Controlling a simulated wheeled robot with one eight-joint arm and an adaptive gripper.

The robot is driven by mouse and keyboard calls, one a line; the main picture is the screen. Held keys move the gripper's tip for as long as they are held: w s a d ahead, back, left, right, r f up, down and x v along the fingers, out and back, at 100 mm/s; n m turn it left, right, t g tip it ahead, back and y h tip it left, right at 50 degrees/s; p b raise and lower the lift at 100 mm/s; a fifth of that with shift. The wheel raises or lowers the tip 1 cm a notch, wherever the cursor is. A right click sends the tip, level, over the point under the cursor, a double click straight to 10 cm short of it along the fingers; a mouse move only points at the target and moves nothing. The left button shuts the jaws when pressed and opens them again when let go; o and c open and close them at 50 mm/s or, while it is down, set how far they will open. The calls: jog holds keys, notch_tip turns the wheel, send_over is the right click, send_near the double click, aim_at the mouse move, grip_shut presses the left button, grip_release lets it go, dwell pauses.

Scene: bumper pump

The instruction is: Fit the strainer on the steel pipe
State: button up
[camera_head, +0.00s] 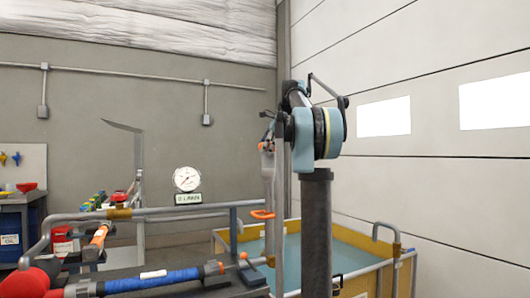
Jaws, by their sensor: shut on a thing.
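My gripper (267,146) is small in view, at the end of my arm left of its teal joint. It is shut on the top of a long pale grey upright piece (268,185), which hangs over the near left part of the tank. I cannot tell whether this piece is the strainer, and its lower end is hard to make out. An orange ring-like handle (262,214) shows beside it. A bent steel pipe (386,226) hooks over the tank's right side. A grey steel pipe run (170,212) crosses on the left. No other strainer can be made out.
A yellow-rimmed tank (352,243) of teal water stands behind my column. A dial gauge (187,179) stands on the left pipework. A blue-sleeved pipe (165,280) and red parts (30,283) fill the lower left.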

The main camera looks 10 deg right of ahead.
jog(key=shift+f, duration=0.25)
dwell(0.5)
jog(key=shift+c, duration=0.6)
jog(key=o, duration=1.2)
jog(key=shift+r, duration=3.9)
jog(key=shift+r, duration=0.1)
